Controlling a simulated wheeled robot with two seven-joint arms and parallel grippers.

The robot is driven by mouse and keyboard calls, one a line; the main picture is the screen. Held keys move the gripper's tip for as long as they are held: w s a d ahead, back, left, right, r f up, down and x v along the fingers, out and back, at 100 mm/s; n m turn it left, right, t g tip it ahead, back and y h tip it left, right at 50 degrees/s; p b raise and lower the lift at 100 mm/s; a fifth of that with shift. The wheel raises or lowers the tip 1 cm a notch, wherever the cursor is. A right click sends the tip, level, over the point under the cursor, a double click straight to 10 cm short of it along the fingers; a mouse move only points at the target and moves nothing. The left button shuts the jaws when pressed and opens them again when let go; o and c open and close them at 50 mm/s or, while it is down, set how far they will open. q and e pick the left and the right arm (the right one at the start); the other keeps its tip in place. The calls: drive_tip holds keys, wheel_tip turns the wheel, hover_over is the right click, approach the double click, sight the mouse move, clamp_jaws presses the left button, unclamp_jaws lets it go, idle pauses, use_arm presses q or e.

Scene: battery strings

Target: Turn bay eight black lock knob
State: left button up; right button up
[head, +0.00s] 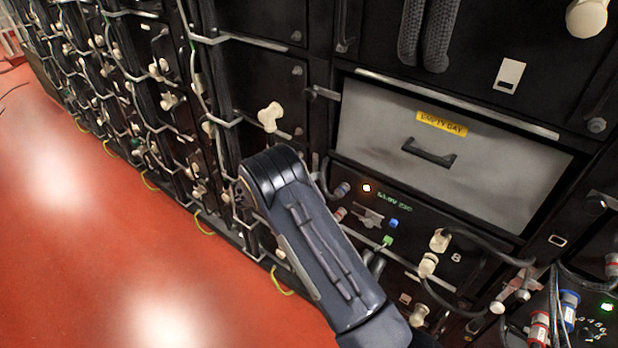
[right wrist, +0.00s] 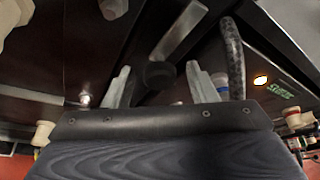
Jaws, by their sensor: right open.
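A dark round knob (right wrist: 158,75) sits between the two pale fingers of my right gripper (right wrist: 156,84) in the right wrist view. The fingers are spread, with a gap to the knob on each side; I cannot tell how far its face is from them. In the head view my right arm comes up from the bottom and its dark wrist end is against the rack front, left of the grey drawer; the fingertips and the black knob are hidden there. A panel (head: 376,197) with an orange light, a small green display and an "8" mark lies below the drawer. My left gripper is not in view.
A grey drawer front (head: 380,138) with a yellow label stands above the panel. A cream knob (head: 270,116) juts out just beyond my wrist. Cream connectors (head: 440,240) and black cables are at right. The red floor (head: 90,230) at left is clear.

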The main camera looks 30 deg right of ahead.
drive_tip(key=v, duration=0.6)
drive_tip(key=shift+a+b, duration=0.4)
drive_tip(key=shift+b, duration=0.05)
drive_tip(key=shift+r, duration=0.1)
drive_tip(key=s+d+r+m+g+y, duration=0.1)
drive_tip(key=s+d+r+m+y, duration=0.15)
drive_tip(key=s+m+y, duration=0.45)
drive_tip(key=s+d+r+m+g+y, duration=0.1)
drive_tip(key=s+r+m+g+y, duration=0.1)
drive_tip(key=s+r+m, duration=0.5)
drive_tip(key=s+a+r+m+t+y, duration=0.1)
drive_tip(key=s+a+m+t+y, duration=0.1)
drive_tip(key=s, duration=0.5)
drive_tip(key=s+a+r+m+t+y, duration=0.1)
drive_tip(key=s+a+m+t+y, duration=0.1)
drive_tip(key=s+a+m+y, duration=0.2)
drive_tip(key=s+a+r+m+t+y, duration=0.1)
drive_tip(key=s+a+m+t+y, duration=0.1)
drive_tip(key=s+a+m, duration=0.5)
drive_tip(key=s+m+y, duration=0.1)
drive_tip(key=s+m, duration=0.1)
drive_tip(key=s, duration=0.2)
drive_tip(key=shift+s+a, duration=0.2)
drive_tip(key=shift+s, duration=0.2)
